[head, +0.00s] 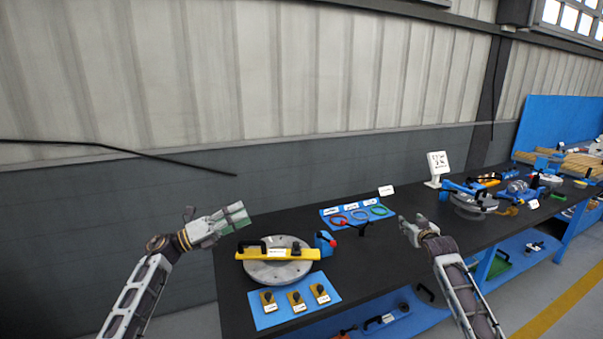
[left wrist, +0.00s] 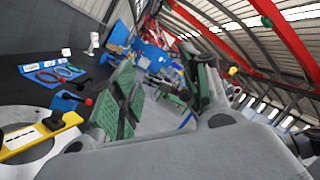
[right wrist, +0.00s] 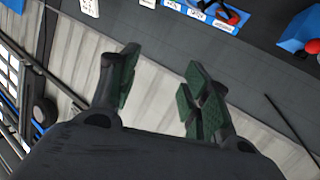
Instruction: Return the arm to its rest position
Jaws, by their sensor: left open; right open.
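My left gripper (head: 236,216) is raised to the left of the black bench, behind the round flange with the yellow bar. Its green-padded fingers (left wrist: 158,95) stand apart with nothing between them in the left wrist view. My right gripper (head: 410,228) is over the middle of the bench, right of the blue mat with the rings. Its fingers (right wrist: 158,90) are apart and empty in the right wrist view. Both forearms reach up from the bottom of the head view.
The bench (head: 360,262) holds a grey flange (head: 278,271) with a yellow bar (head: 300,254), three knobbed blocks on a blue mat (head: 275,318), and a ring mat (head: 340,222). A blue tool with a red knob (head: 325,243) stands beside the flange. A white sign (head: 438,163) and more tools are farther right.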

